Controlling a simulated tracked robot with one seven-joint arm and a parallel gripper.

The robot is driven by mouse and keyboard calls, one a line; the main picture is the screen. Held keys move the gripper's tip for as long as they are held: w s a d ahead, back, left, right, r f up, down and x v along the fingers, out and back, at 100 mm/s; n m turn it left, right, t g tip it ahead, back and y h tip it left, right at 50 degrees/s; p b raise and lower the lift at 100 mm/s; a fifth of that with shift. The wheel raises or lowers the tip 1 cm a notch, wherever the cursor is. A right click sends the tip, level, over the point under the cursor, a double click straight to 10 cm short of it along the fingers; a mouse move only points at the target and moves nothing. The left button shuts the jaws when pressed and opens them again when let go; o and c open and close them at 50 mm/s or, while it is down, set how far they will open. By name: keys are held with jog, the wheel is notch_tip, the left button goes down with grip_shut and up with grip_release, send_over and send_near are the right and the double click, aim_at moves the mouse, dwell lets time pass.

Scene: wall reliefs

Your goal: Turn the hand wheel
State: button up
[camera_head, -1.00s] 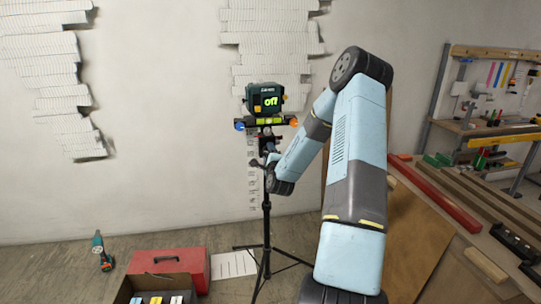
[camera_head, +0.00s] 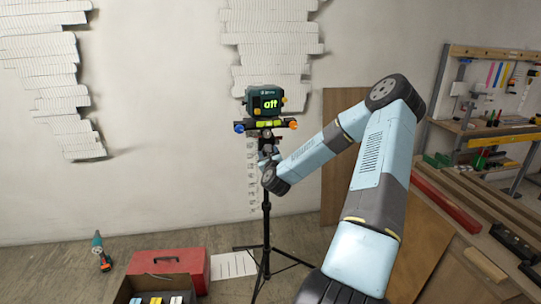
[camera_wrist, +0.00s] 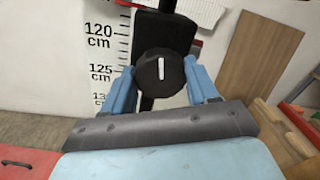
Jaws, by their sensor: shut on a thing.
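The hand wheel (camera_wrist: 160,72) is a black ridged knob with a white line, upright in the wrist view. It sits on the black tripod's column, below a green device (camera_head: 265,101) with a lit display. My gripper (camera_wrist: 160,78) has one blue finger on each side of the wheel and is shut on it. In the head view my gripper (camera_head: 268,158) is at the tripod's column, under the device, and the wheel cannot be made out there. The tripod (camera_head: 265,235) stands on the floor.
A scale with cm numbers (camera_wrist: 99,72) is on the wall behind the tripod. A red toolbox (camera_head: 190,265) and a green drill (camera_head: 101,252) are on the floor at left. Wooden boards (camera_head: 345,115) and a workbench (camera_head: 485,215) are at right.

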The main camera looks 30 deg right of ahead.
jog(key=shift+s+d+f+m, duration=0.1)
jog(key=shift+m, duration=0.8)
jog(key=shift+d+f+m, duration=0.1)
jog(key=shift+m, duration=0.8)
jog(key=o, duration=0.8)
jog(key=shift+o, duration=1.3)
jog(key=shift+a+r, duration=0.1)
jog(key=shift+r, duration=0.05)
jog(key=v, duration=1.3)
jog(key=shift+s+a, duration=0.25)
jog(key=shift+a, duration=0.05)
jog(key=shift+c, duration=0.2)
